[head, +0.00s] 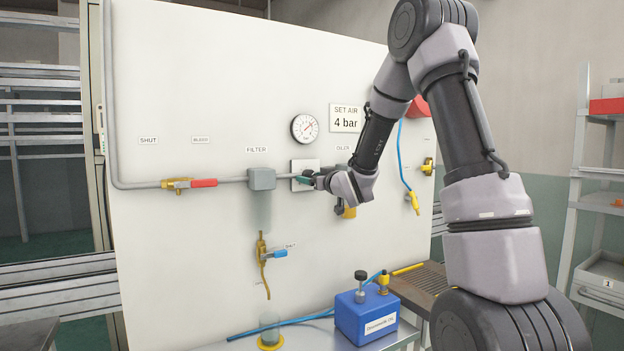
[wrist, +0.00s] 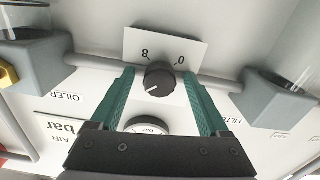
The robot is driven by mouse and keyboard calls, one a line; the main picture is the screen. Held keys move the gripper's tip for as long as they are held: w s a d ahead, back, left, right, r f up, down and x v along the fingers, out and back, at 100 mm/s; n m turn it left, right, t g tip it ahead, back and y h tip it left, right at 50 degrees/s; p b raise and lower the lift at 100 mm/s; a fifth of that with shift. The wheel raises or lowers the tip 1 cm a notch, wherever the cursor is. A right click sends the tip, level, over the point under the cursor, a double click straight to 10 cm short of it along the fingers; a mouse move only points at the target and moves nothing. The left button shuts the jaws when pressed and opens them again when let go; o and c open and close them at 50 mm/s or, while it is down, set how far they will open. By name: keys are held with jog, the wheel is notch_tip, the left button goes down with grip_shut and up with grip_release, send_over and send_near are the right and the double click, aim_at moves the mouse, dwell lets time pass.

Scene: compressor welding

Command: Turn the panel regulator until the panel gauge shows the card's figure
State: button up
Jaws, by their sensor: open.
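The panel regulator is a black round knob (wrist: 159,78) on a white plate marked 0 and 8 (wrist: 140,48), seen upside down in the wrist view. Its white pointer mark faces the picture's lower left. My gripper (wrist: 158,76) is open, with one green finger on each side of the knob; I cannot tell whether they touch it. In the head view my gripper (head: 308,180) is at the plate (head: 305,165) and hides the knob. The panel gauge (head: 304,128) is above it, its exact reading too small to tell. The card (head: 346,118) reads "SET AIR 4 bar".
A grey filter (head: 262,179) is left of the regulator on the pipe, and the oiler (wrist: 36,72) is on its other side. A red-handled valve (head: 190,183) is further left. A blue box (head: 366,315) stands on the bench below.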

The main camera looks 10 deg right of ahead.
grip_shut()
jog(key=n, duration=0.5)
jog(key=shift+n, duration=2.4)
jog(key=shift+d, duration=0.1)
